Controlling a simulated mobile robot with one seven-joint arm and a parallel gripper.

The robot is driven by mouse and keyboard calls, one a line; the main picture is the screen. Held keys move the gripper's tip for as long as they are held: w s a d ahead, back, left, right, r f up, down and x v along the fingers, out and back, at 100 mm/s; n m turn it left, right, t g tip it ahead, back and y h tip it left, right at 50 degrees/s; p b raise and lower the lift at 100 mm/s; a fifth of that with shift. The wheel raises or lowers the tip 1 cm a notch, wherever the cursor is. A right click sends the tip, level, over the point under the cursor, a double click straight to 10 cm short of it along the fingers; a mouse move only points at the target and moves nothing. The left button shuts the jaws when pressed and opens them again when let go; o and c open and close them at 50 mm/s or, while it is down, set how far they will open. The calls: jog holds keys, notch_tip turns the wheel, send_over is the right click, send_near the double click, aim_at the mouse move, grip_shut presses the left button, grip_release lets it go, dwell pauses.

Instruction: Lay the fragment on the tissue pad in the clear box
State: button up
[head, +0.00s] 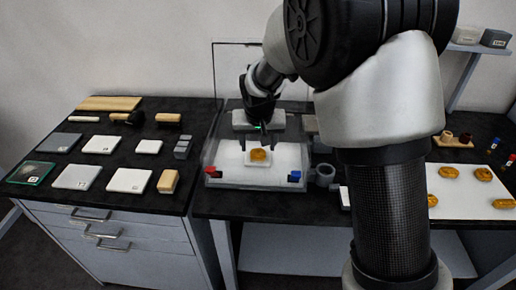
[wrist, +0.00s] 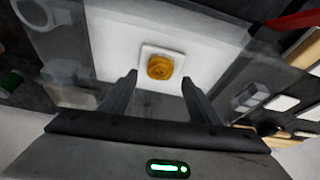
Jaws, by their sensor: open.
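The gilt fragment (head: 259,155), a small round golden-brown piece, lies on a small white square tissue pad (head: 250,163) inside the clear box (head: 208,158). In the wrist view the fragment (wrist: 160,67) rests near the middle of the pad (wrist: 146,52). My gripper (head: 259,141) is above the back part of the box. In the wrist view my gripper (wrist: 160,82) is open, with its fingers spread apart on either side below the fragment, not touching it. A transparent lid (head: 213,75) appears to stand upright behind the box.
A grey cup (head: 325,175) stands right of the box. Several golden pieces lie on a white sheet (head: 470,205) at right. Several white and grey tiles (head: 101,145) cover the left counter.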

jog(key=s+d+r, duration=0.5)
jog(key=s+r, duration=0.2)
jog(key=r, duration=0.1)
jog(key=s+d+r, duration=0.6)
jog(key=s+r, duration=0.1)
jog(key=r, duration=0.2)
jog(key=s+d, duration=0.2)
jog(key=s, duration=0.5)
jog(key=s+d+t, duration=0.1)
jog(key=s+d, duration=0.2)
jog(key=s, duration=0.5)
jog(key=shift+s+d+m+p, duration=0.25)
jog(key=shift+d+m+p, duration=0.05)
jog(key=shift+m, duration=0.1)
jog(key=shift+r, duration=0.15)
jog(key=shift+c, duration=0.3)
